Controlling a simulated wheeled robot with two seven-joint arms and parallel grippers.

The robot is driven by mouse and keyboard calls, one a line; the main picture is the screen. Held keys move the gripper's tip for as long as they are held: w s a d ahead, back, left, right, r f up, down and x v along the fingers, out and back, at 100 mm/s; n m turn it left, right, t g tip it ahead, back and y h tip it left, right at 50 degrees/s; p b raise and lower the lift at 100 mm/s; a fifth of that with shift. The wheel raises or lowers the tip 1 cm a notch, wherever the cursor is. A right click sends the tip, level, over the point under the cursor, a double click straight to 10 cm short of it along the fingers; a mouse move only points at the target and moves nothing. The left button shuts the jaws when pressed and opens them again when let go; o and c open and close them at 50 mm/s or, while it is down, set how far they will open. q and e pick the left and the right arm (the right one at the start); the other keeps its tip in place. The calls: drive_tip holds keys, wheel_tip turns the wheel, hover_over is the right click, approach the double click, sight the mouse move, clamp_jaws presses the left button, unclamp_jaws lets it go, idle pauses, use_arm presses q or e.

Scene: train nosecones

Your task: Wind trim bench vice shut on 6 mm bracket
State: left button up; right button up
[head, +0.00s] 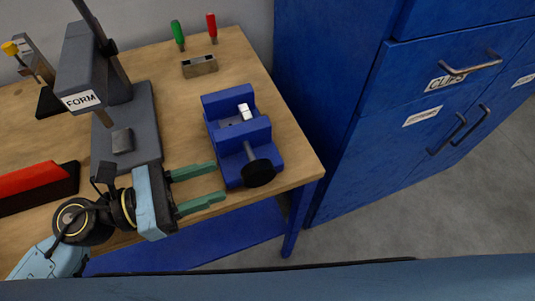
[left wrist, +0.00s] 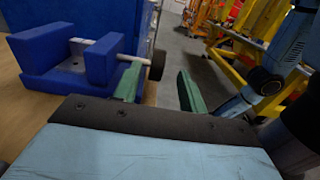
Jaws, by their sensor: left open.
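The blue bench vice (head: 224,105) stands near the right front of the wooden bench. A small pale metal bracket (head: 245,112) sits in the gap between its jaws; I cannot tell whether both jaws touch it. A grey screw leads to a black round handwheel (head: 258,173) at the vice's front. My left gripper (head: 220,183) is open and empty, its green fingers pointing right, just left of the handwheel and apart from it. In the left wrist view the vice (left wrist: 45,52) is at the left, and the handwheel (left wrist: 157,65) is beyond the open fingers (left wrist: 158,90). My right gripper is not in view.
A grey press marked FORM (head: 130,125) stands left of the vice. A holder (head: 200,66) with green and red tools is behind it. A red and black block (head: 38,185) lies at the left. Blue cabinets (head: 365,150) stand to the right, with open floor before them.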

sight(266, 163)
use_arm(q)
drive_tip(key=x, duration=0.2)
drive_tip(key=p+x, duration=0.1)
drive_tip(key=x, duration=0.1)
drive_tip(key=shift+r, duration=0.25)
drive_tip(key=p+x, duration=0.1)
drive_tip(key=x, duration=0.5)
drive_tip(key=shift+f, duration=0.2)
drive_tip(key=shift+w+d, duration=0.2)
drive_tip(key=shift+d, duration=0.35)
drive_tip(key=shift+d+f, duration=0.1)
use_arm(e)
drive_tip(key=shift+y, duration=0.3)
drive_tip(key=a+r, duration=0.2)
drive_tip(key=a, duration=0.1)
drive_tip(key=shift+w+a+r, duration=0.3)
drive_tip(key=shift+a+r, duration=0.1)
use_arm(q)
drive_tip(key=shift+c, duration=0.4)
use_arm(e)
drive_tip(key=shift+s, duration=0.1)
